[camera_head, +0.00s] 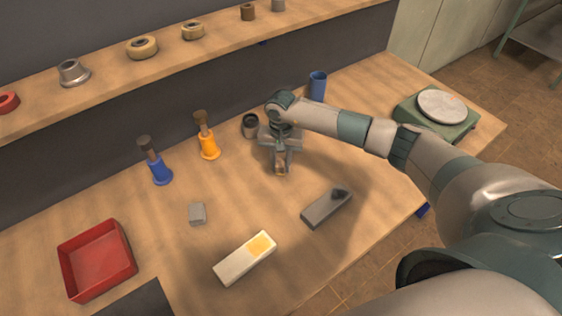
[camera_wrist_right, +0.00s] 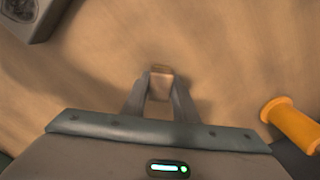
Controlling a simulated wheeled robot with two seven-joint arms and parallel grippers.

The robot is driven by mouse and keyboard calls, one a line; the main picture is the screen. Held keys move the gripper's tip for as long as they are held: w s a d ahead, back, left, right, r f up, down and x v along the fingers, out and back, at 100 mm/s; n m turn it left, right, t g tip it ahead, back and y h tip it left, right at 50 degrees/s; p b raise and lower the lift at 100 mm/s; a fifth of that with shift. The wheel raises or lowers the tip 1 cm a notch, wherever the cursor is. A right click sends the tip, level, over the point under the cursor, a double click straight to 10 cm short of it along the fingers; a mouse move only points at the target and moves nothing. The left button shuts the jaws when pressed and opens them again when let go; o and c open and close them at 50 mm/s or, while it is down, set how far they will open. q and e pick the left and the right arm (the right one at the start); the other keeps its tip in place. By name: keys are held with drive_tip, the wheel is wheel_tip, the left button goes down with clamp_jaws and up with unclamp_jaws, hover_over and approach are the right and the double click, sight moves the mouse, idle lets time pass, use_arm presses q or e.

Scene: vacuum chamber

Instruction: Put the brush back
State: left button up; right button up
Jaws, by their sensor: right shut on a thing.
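My right gripper (camera_head: 281,172) points down over the middle of the table. It is shut on a small brown thing (camera_wrist_right: 160,83), which shows between the fingertips in the right wrist view. Most of that thing is hidden, so I cannot tell whether it is a brush. One dark-topped brush (camera_head: 147,146) stands in a blue holder (camera_head: 160,173), and a brown brush (camera_head: 201,121) stands in an orange holder (camera_head: 209,149). The orange holder also shows in the right wrist view (camera_wrist_right: 294,125). A blue cup (camera_head: 318,87) stands behind my right wrist. My left gripper is out of view.
A dark grey block (camera_head: 322,210), a white-yellow block (camera_head: 238,264), a small grey block (camera_head: 197,214) and a red tray (camera_head: 72,278) lie nearer. A dark cup (camera_head: 250,127) stands beside my wrist. A green scale (camera_head: 458,128) is at right. A shelf (camera_head: 110,82) runs behind.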

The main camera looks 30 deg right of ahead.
sight(281, 162)
drive_tip(key=shift+f, duration=0.1)
drive_tip(key=shift+f, duration=0.1)
drive_tip(key=o, duration=1)
drive_tip(key=shift+c, duration=0.2)
drive_tip(key=shift+r, duration=0.4)
wheel_tip(281, 162, up, 12)
drive_tip(key=b, duration=0.5)
drive_tip(key=shift+f, duration=0.2)
